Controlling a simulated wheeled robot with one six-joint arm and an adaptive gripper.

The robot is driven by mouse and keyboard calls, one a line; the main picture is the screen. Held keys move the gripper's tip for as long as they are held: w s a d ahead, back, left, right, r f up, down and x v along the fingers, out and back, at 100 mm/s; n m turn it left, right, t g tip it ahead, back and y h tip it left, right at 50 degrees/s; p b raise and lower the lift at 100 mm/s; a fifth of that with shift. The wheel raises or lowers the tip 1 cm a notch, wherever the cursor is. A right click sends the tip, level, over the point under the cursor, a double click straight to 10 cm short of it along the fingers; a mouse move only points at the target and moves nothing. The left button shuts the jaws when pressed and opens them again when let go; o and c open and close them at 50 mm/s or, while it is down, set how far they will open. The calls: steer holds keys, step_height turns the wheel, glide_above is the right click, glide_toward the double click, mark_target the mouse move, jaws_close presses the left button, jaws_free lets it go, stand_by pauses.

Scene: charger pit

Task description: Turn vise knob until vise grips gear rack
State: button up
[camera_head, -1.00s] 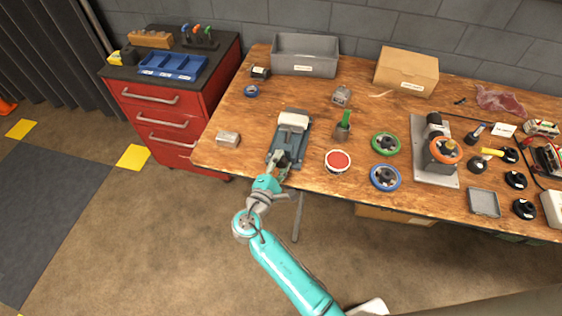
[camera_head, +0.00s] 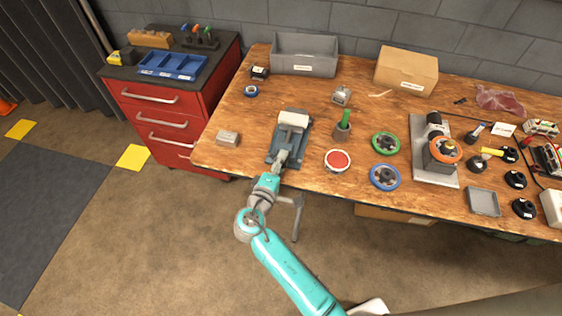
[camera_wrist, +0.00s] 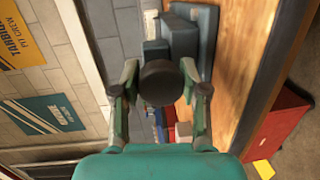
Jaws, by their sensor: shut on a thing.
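The blue-grey vise (camera_head: 272,153) sits near the front edge of the wooden bench in the head view, and part of its body (camera_wrist: 188,38) shows in the wrist view. A pale block (camera_head: 293,119) lies across its far part; I cannot tell whether this is the gear rack or a jaw. The dark round vise knob (camera_wrist: 160,83) faces the wrist camera. My gripper (camera_wrist: 160,88) is shut on the knob, one finger on each side. It also shows at the vise's front end in the head view (camera_head: 279,158). The gap between the jaws is not clear.
A small grey block (camera_head: 228,138) lies left of the vise. A green-handled tool (camera_head: 343,125) and a red-topped round tin (camera_head: 338,160) stand to its right. A grey bin (camera_head: 305,55) is at the back. The red drawer cabinet (camera_head: 170,113) stands left of the bench.

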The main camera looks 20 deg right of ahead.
stand_by(0.3)
steer(key=o, duration=1.2)
steer(key=shift+c, duration=0.2)
steer(key=shift+a, duration=0.1)
steer(key=v, duration=1.2)
steer(key=shift+f, duration=0.2)
